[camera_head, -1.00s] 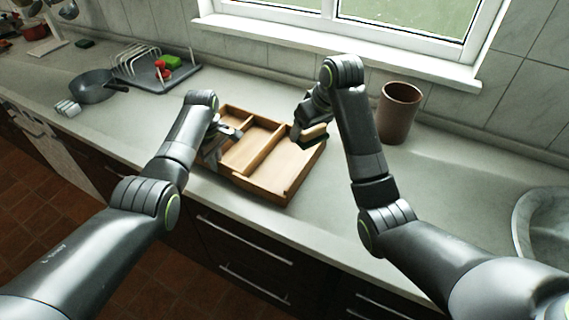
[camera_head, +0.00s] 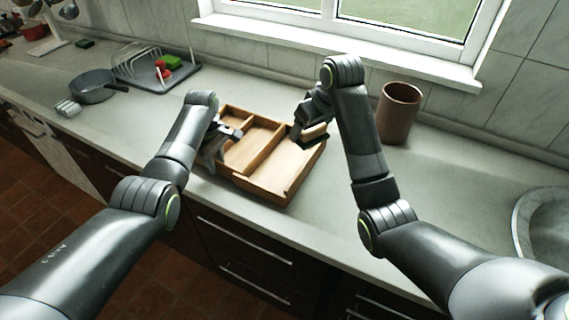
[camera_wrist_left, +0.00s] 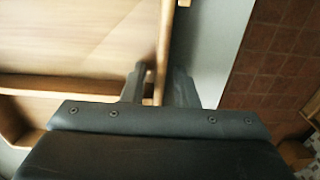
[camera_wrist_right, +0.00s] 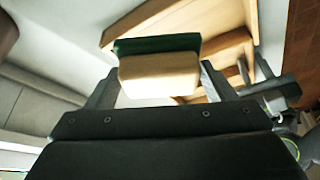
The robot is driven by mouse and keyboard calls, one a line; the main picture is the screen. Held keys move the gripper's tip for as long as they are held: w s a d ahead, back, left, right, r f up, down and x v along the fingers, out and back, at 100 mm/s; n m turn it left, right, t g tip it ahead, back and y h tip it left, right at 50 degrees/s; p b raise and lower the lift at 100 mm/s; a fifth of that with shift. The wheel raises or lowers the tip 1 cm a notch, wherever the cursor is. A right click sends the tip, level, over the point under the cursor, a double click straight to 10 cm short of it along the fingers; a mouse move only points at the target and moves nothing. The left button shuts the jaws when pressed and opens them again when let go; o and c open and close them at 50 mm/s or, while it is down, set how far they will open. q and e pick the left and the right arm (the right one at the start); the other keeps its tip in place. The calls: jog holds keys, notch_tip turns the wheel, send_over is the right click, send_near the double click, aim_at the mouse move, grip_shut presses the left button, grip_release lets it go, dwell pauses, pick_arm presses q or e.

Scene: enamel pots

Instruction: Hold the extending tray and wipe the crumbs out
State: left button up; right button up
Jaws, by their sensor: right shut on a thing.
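The wooden extending tray (camera_head: 285,205) lies on the counter with dividers between its compartments. My left gripper (camera_head: 222,135) is at the tray's left side. In the left wrist view its two fingers (camera_wrist_left: 160,88) stand apart on either side of the tray's wall (camera_wrist_left: 165,45), with a gap showing. My right gripper (camera_head: 308,138) is shut on a beige sponge with a green side (camera_wrist_right: 158,72). It holds the sponge over the tray's right compartment; I cannot tell whether it touches the floor. I can make out no crumbs.
A brown canister (camera_head: 398,113) stands right of my right arm. A grey pan (camera_head: 92,87) and a dish rack (camera_head: 140,66) are at the left. The sink (camera_head: 545,225) is at the far right. The counter between canister and sink is clear.

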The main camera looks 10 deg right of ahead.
pick_arm(q)
notch_tip(320, 180, up, 7)
jog(key=p, duration=0.8)
jog(key=shift+r, duration=0.1)
pick_arm(e)
notch_tip(320, 180, up, 8)
jog(key=shift+f, duration=0.1)
pick_arm(q)
jog(key=o, duration=0.6)
jog(key=shift+c, duration=0.2)
pick_arm(e)
jog(key=shift+f, duration=0.1)
